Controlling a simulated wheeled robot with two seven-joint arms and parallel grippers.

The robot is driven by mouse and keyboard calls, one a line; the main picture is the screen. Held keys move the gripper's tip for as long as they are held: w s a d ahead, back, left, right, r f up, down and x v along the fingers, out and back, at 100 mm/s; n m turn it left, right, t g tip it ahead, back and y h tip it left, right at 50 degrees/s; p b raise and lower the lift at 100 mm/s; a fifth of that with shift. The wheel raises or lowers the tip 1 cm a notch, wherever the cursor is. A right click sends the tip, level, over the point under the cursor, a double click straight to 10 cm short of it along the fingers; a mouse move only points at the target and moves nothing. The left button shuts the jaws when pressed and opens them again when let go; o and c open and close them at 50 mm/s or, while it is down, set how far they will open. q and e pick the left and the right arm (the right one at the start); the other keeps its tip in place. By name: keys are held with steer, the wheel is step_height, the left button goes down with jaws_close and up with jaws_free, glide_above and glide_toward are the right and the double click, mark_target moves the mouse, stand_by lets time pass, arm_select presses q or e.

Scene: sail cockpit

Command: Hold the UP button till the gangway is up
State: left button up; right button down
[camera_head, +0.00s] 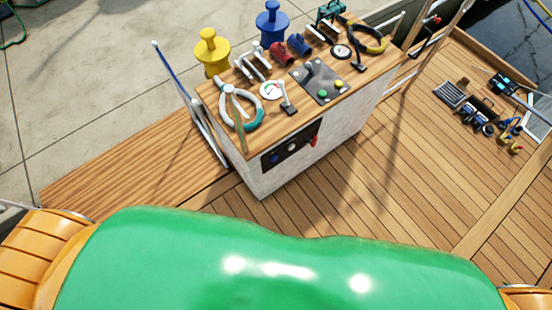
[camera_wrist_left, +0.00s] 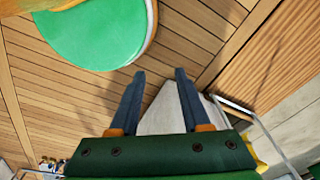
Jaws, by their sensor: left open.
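A grey control panel (camera_head: 318,82) lies on the wooden top of a white console (camera_head: 315,160). It carries a green button (camera_head: 323,94), a yellow button (camera_head: 339,84) and a small lever. No lettering is readable, so I cannot tell which button is UP. A black panel (camera_head: 290,147) with knobs and a red handle is on the console's front. I cannot identify the gangway for certain. My left gripper (camera_wrist_left: 160,76) is open and empty in the left wrist view, with the white console (camera_wrist_left: 168,108) beyond its fingers. Neither gripper shows in the head view.
Several small items (camera_head: 485,115) lie on the deck at right. The deck (camera_head: 390,190) before the console is clear.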

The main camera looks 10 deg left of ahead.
arm_select(q)
jaws_close()
stand_by(1.5)
